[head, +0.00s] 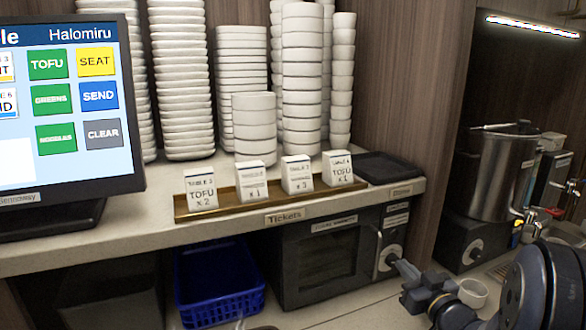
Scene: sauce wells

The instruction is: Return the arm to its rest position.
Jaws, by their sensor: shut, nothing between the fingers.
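My gripper (394,262) is at the lower right of the head view, at the end of my dark arm. Its narrow grey fingers point up and left, in front of the right side of the black oven. The fingers look shut and hold nothing. Part of my arm runs out of the picture at the lower right.
A white cup (473,292) stands close behind my arm. A black oven (330,260) and a blue basket (215,288) sit under the shelf (400,192). Ticket cards stand on a brown rail (270,204). A steel pot (502,170) is at the right, a screen (65,110) at the left.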

